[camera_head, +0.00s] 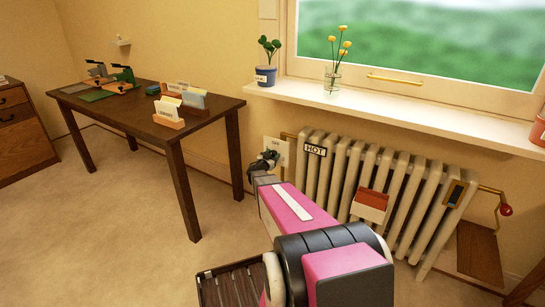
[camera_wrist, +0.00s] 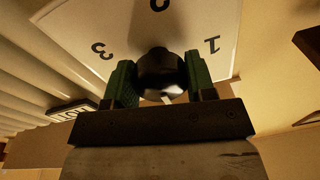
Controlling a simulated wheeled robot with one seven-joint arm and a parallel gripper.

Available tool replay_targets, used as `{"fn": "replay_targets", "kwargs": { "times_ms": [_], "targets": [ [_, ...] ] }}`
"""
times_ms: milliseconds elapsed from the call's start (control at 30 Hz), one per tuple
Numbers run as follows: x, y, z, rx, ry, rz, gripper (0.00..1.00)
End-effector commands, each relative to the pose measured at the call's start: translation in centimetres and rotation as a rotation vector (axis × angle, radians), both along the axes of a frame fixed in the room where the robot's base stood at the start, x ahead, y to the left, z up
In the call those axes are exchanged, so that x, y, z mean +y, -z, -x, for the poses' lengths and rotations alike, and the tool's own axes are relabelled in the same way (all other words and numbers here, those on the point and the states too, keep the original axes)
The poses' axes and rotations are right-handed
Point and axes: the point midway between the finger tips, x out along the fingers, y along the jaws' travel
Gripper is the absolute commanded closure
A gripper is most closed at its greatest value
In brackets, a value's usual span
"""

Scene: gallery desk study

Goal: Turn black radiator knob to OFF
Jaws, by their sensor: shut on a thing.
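The black radiator knob (camera_wrist: 160,68) sits in front of a white dial plate in the wrist view. My gripper (camera_wrist: 159,84) has its green fingers on both sides of the knob and is shut on it. A pale mark shows on the knob's lower part. The dial plate (camera_wrist: 110,22) shows a 3 at left, a 1 at right and a cut-off figure at top; its lower part is hidden by my gripper. In the head view the plate (camera_head: 283,148) has small lettering that seems to read OFF, and my gripper (camera_head: 264,163) covers most of the knob.
The white ribbed radiator (camera_head: 340,170) with a HOT sign (camera_head: 315,150) stands right of the knob under the sill (camera_head: 400,112). A dark wooden table (camera_head: 140,110) with cards and stands is at left. A red-knobbed brass valve (camera_head: 505,210) is at the radiator's far right.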

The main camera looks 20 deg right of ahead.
Motion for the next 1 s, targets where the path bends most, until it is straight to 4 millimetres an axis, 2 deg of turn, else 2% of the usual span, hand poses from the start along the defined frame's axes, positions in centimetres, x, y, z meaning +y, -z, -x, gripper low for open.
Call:
{"fn": "replay_targets", "kwargs": {
  "times_ms": [267,300,333,367,733,1000],
  "targets": [
    [0.0,0.2,0.1,0.001,0.0,-0.004,0.73],
    [0.0,0.2,0.1,0.001,0.0,-0.004,0.37],
    [0.0,0.2,0.1,0.001,0.0,-0.004,0.27],
    [0.0,0.1,0.1,0.001,0.0,-0.004,0.25],
    [0.5,0.1,0.5,0.001,0.0,-0.001,0.25],
    [3.9,0.3,3.5,0.002,-0.001,-0.002,0.25]
  ]
}}
